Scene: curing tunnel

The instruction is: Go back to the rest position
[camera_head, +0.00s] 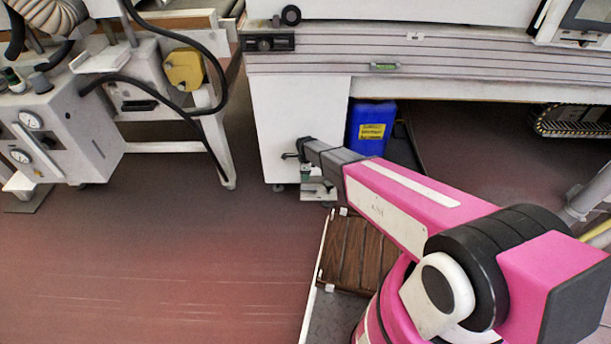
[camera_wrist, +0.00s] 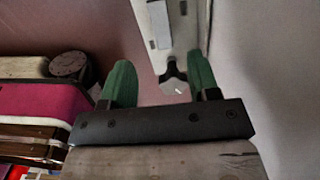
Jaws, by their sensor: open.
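My gripper (camera_wrist: 160,85) shows in the wrist view with two green fingers spread apart. No thing is held between the fingers. In the head view my gripper (camera_head: 305,182) is at the end of my pink arm, low in front of the white machine's leg (camera_head: 290,115). In the wrist view a pale panel with a dark fitting lies beyond the fingers, and I cannot tell how far off it is.
A blue container (camera_head: 371,128) with a yellow label stands under the machine, behind my arm. A brown slatted panel (camera_head: 350,250) lies below my arm. A grey unit with gauges (camera_head: 65,125) stands at the left. The reddish floor (camera_head: 170,250) at the lower left is clear.

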